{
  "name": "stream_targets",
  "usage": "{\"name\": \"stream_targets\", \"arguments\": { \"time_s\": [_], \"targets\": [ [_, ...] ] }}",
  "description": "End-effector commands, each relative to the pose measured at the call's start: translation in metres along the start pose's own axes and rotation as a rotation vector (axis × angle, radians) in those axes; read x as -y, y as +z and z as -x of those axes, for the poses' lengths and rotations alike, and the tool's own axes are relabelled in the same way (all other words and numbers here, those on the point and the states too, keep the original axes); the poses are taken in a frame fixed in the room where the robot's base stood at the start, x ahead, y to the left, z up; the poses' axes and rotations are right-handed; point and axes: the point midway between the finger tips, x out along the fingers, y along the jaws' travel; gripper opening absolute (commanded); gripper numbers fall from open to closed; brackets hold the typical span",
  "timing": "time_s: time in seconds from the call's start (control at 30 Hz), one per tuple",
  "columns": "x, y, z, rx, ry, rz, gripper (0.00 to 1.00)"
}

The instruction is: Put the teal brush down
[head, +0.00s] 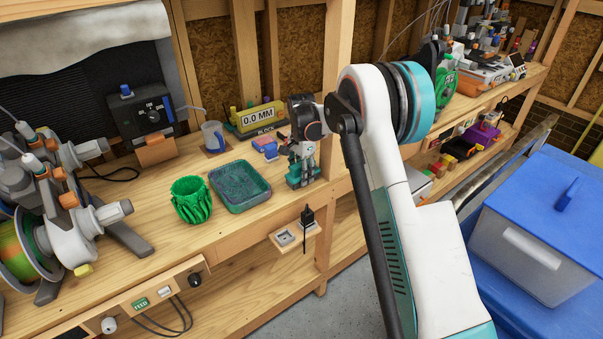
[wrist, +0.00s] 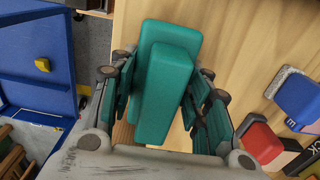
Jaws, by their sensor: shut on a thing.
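The teal brush (head: 298,183) is a blocky teal piece with a raised bar-shaped grip, low over the wooden bench (head: 150,215) near its front edge, next to the upright post. My gripper (head: 303,160) points down, shut on the brush's grip. In the wrist view the brush (wrist: 158,70) lies between the two fingers, its wider base beyond the grip. I cannot tell whether the base touches the bench, since the fingers and the steep angle hide its underside.
A teal tray (head: 262,200) and a green ribbed pot (head: 193,220) stand left of my gripper. A blue block (head: 270,151), a clear jug (head: 213,136) and a yellow gauge reading 0.0 MM (head: 258,116) sit behind. A blue-lidded bin (head: 540,262) is at right.

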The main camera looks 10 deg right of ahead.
Motion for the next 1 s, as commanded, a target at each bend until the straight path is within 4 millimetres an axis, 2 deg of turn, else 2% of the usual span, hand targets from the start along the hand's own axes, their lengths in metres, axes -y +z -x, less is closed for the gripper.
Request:
{"name": "stream_targets", "arguments": {
  "time_s": [0.03, 0.07, 0.1, 0.13, 0.57, 0.67, 1.0],
  "targets": [
    [0.0, 0.0, -0.003, 0.0, 0.0, 0.0, 0.14],
    [0.0, 0.0, -0.002, 0.0, 0.0, 0.0, 0.51],
    [0.0, 0.0, -0.002, 0.0, 0.0, 0.0, 0.6],
    [0.0, 0.0, -0.001, 0.0, 0.0, 0.0, 0.64],
    [0.0, 0.0, 0.004, 0.0, 0.0, 0.0, 0.64],
    [0.0, 0.0, 0.017, 0.0, 0.0, 0.0, 0.64],
    [0.0, 0.0, 0.086, 0.0, 0.0, 0.0, 0.64]
  ]
}}
